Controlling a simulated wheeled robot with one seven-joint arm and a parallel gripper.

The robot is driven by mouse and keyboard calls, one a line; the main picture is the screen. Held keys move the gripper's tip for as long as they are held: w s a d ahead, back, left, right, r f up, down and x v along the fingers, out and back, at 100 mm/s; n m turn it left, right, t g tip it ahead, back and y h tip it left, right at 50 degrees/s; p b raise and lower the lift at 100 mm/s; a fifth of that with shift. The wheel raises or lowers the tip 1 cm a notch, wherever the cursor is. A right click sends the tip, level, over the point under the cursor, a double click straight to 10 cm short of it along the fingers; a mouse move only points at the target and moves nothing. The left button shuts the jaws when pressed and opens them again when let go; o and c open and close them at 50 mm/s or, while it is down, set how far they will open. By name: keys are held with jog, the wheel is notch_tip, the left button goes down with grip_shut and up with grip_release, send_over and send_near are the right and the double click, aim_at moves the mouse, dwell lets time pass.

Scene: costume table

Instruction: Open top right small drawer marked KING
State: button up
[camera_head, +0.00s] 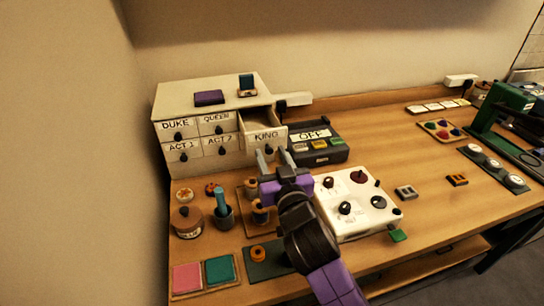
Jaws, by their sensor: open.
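The white drawer cabinet (208,101) stands at the back left of the table. Its small top right drawer marked KING (265,137) is pulled out, and its inside shows behind the front. The DUKE drawer (175,127) and QUEEN drawer (216,119) beside it are shut. My gripper (266,158) is open, with its fingertips in front of and just below the KING drawer front in the picture. I cannot tell whether a finger touches the drawer or its knob. I see nothing held between the fingers.
A dark box marked OFF (316,146) stands right of the KING drawer. A white panel with knobs (355,203) lies right of my gripper. A lidded pot (187,222) and a mortar with a teal pestle (223,210) stand left. The table's middle right has free room.

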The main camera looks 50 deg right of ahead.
jog(key=b+v, duration=0.2)
jog(key=v, duration=0.5)
jog(key=shift+s+a, duration=0.25)
jog(key=shift+s, duration=0.1)
dwell(0.4)
jog(key=s+a+f+n+t+y, duration=0.1)
jog(key=s+a+n+t+y, duration=0.15)
jog(key=a, duration=0.25)
jog(key=s+a+f+n+t+y, duration=0.1)
jog(key=s+a+f+n+y, duration=0.1)
jog(key=a+n+y, duration=0.3)
jog(key=s+a+f+g+y, duration=0.1)
jog(key=s+a+f+g, duration=0.1)
jog(key=s, duration=0.7)
jog(key=s+a+f+g+y, duration=0.1)
jog(key=s+a+f, duration=0.4)
jog(key=s, duration=0.5)
jog(key=shift+s+f+m+g, duration=0.35)
jog(key=shift+f, duration=0.65)
